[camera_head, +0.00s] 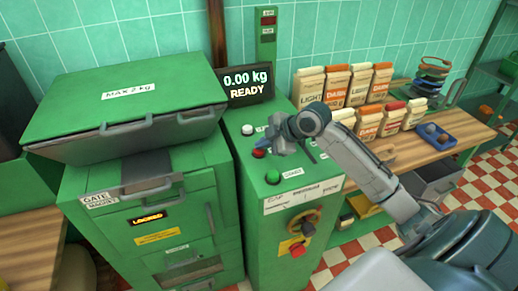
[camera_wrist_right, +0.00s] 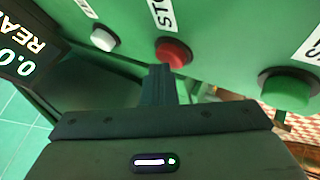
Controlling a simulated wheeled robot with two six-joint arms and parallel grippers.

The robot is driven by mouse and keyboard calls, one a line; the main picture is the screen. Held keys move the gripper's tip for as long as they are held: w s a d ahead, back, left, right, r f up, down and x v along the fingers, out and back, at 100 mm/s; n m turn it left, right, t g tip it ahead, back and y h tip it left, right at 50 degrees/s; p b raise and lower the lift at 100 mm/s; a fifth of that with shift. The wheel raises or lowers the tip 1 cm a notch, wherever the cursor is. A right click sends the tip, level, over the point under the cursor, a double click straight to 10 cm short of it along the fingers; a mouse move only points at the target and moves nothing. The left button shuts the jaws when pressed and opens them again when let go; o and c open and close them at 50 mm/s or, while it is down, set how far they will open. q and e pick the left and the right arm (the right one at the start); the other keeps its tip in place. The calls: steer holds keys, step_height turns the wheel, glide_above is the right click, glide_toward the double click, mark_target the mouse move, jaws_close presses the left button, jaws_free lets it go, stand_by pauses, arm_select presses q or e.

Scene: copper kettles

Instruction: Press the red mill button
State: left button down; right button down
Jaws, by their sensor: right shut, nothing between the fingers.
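The red button (camera_head: 258,153) sits on the sloping top of the green mill cabinet, between a white button (camera_head: 247,129) and a green button (camera_head: 272,177). In the right wrist view the red button (camera_wrist_right: 174,53) is beside a label reading "STO", partly cut off. My right gripper (camera_head: 275,146) is over this panel, close to the red button. Its fingers (camera_wrist_right: 159,70) are shut and empty, with their tips just short of the red button's edge in the wrist picture. I cannot tell whether they touch it. My left gripper is not in view.
A display (camera_head: 246,85) reads "0.00 kg READY". A lidded green hopper (camera_head: 130,95) stands left. Another red knob (camera_head: 297,250) is on the cabinet front below a rotary switch (camera_head: 304,224). Paper bags (camera_head: 337,87) and a blue tray (camera_head: 436,140) occupy the wooden bench at right.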

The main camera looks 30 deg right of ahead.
mark_target(263, 151)
stand_by(0.4)
steer(key=shift+r+p, duration=0.9)
step_height(263, 151, up, 5)
steer(key=p, duration=0.4)
